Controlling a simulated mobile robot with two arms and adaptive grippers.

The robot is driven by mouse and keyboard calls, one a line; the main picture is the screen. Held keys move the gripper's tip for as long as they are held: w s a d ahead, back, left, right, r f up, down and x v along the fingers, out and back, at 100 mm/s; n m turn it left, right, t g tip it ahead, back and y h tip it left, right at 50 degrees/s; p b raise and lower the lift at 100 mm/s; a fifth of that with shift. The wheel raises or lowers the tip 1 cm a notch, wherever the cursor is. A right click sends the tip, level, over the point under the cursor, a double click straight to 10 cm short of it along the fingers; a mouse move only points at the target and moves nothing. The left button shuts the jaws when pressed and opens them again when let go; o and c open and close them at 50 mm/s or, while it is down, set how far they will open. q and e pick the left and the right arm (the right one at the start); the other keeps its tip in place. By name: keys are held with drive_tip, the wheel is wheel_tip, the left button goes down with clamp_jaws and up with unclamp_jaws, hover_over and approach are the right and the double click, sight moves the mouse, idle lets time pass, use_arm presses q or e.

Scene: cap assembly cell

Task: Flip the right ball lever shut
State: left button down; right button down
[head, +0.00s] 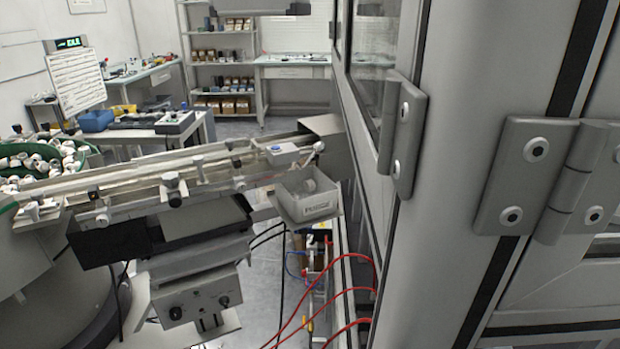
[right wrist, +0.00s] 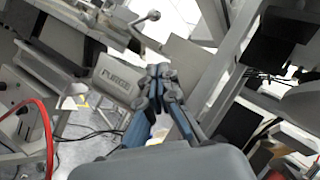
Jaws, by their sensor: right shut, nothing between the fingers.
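The right ball lever (head: 319,146) has a pale ball on a short arm at the right end of the feeder rail (head: 130,190), beside a small block with a blue dot. In the right wrist view the ball lever (right wrist: 153,15) stands out from the rail end at the top, its arm slanting up to the ball. My right gripper (right wrist: 158,70) is shut and empty in that view. In the picture its tips are below the ball and over the right edge of the labelled grey bin; they do not hold the lever. My left gripper is in neither view.
The grey bin (head: 305,207) hangs below the rail end and also shows in the wrist view (right wrist: 115,84). A hinged machine frame (head: 450,130) fills the right side. Red hoses (head: 345,290) loop below. A bowl of white caps (head: 40,165) is at left.

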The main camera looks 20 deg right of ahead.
idle(0.4)
drive_tip(key=s+a+r+p+x, duration=0.1)
drive_tip(key=p+x, duration=0.4)
drive_tip(key=x, duration=0.7)
drive_tip(key=shift+a+r+p, duration=0.35)
drive_tip(key=shift+a+r, duration=0.05)
drive_tip(key=shift+r, duration=0.05)
